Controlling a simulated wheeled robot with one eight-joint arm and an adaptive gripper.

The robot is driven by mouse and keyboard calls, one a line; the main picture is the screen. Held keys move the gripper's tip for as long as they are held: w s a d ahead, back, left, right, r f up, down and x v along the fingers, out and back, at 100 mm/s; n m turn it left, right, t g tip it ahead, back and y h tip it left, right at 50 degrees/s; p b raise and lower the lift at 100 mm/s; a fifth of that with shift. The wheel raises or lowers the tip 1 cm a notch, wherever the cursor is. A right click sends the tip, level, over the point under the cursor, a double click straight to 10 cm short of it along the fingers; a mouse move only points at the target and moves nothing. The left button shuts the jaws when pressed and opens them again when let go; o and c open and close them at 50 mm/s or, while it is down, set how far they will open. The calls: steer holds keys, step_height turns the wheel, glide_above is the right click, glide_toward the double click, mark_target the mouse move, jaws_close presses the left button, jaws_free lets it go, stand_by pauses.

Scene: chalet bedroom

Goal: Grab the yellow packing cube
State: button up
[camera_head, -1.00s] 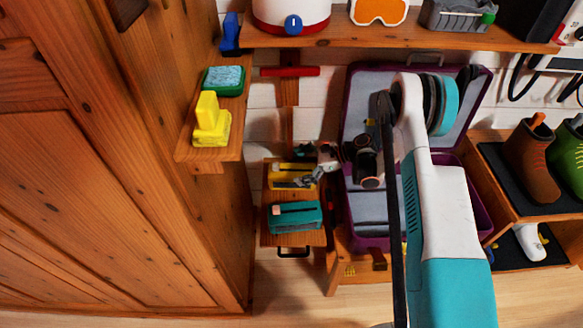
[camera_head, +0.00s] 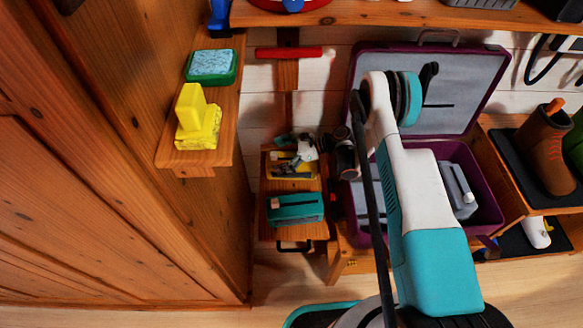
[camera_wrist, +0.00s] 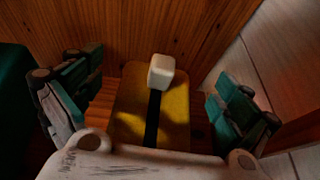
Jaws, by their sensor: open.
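The yellow packing cube (camera_head: 292,172) lies on a low wooden stand beside the wardrobe, behind a teal packing cube (camera_head: 295,208). In the head view my gripper (camera_head: 298,150) partly covers it. In the wrist view the yellow cube (camera_wrist: 180,112) shows a dark stripe down its middle and a pale block at its far end. My gripper (camera_wrist: 158,80) is open, with one finger to each side of the yellow cube and gaps between. I cannot tell how far the fingertips are above the stand.
An open purple suitcase (camera_head: 490,215) stands right of the stand, under my arm. A wall shelf (camera_head: 170,158) on the left holds a yellow object (camera_head: 197,120) and a green-and-blue box (camera_head: 212,66). The wooden wardrobe (camera_head: 90,200) closes off the left side. Boots (camera_head: 540,145) stand at right.

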steer(key=shift+a+f, duration=0.25)
steer(key=shift+a, duration=0.2)
steer(key=c, duration=1.6)
steer(key=shift+r, duration=0.15)
